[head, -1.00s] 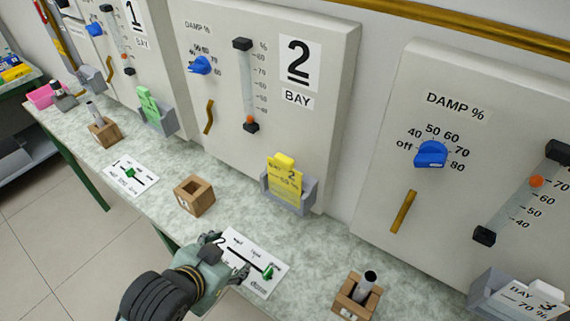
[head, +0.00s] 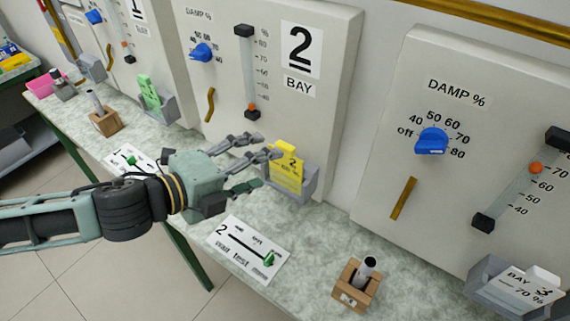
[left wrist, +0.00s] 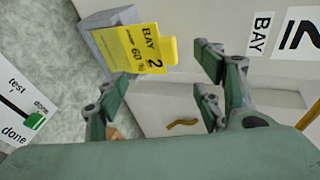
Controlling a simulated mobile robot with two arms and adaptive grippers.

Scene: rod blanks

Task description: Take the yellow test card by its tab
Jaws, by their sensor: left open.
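The yellow test card (head: 287,172), marked Bay 2, stands in a grey holder (head: 308,184) on the panel of bay 2. Its tab (head: 286,147) sticks up at the top. My left gripper (head: 264,168) is open just left of the card, its fingers pointing at it. In the left wrist view the card (left wrist: 138,48) shows beyond the open fingers, with its tab (left wrist: 170,51) pointing right, and nothing is between the fingertips. I cannot tell from the views whether a finger touches the card. My right gripper is not in view.
A white slider card (head: 245,248) lies on the bench in front of bay 2. A wooden block with a rod (head: 357,283) stands to its right. A green card (head: 150,95) and a white card (head: 518,290) sit in holders on either side.

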